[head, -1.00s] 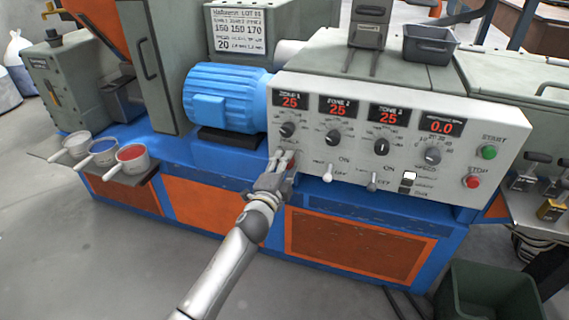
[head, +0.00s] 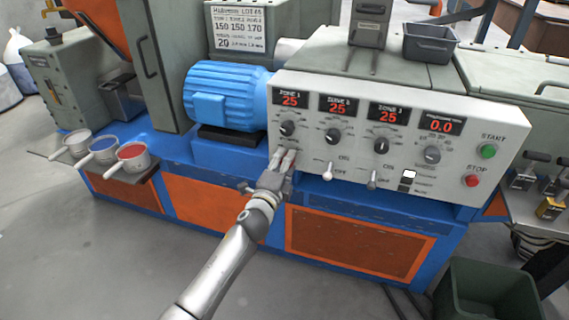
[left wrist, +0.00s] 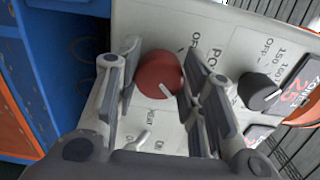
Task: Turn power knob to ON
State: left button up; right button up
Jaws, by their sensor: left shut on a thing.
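The red round power knob (left wrist: 160,78) sits on the white control panel (head: 460,185), at its lower left corner in the head view. A white pointer mark on it points to the lower right in the left wrist view. My left gripper (head: 284,156) reaches the panel there and mostly hides the knob in the head view. In the left wrist view its two fingers (left wrist: 157,85) stand on either side of the knob, closed on it. The lettering around the knob is partly covered, so its setting is hard to tell. My right gripper is not in view.
A black zone knob (left wrist: 260,90) is close beside my fingers. A blue motor (head: 225,97) stands left of the panel.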

pick_arm(q)
jog(key=o, duration=1)
jog(key=v, duration=1.2)
